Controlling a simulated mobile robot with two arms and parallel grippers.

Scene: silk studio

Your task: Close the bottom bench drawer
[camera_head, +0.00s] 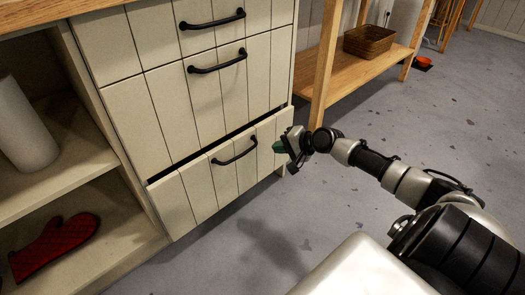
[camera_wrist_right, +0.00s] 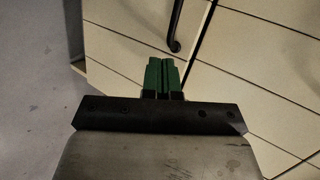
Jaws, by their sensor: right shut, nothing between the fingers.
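The bottom bench drawer (camera_head: 208,184) is cream with vertical grooves and a black bar handle (camera_head: 235,152). It stands slightly open, with a dark gap along its top edge. My right gripper (camera_head: 278,147) is at the right end of the drawer front, to the right of the handle. Its green fingers (camera_wrist_right: 162,76) are together and empty in the right wrist view, pointing at the drawer front (camera_wrist_right: 118,58). I cannot tell whether they touch it. The handle's lower end (camera_wrist_right: 174,45) shows just beyond the fingertips. My left gripper is out of view.
Two closed drawers with black handles (camera_head: 217,62) are above. Open shelves (camera_head: 85,165) on the left hold a white roll (camera_head: 22,130) and a red oven mitt (camera_head: 55,243). A wooden table leg (camera_head: 325,65) stands right of the bench. The grey floor (camera_head: 450,110) is mostly clear.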

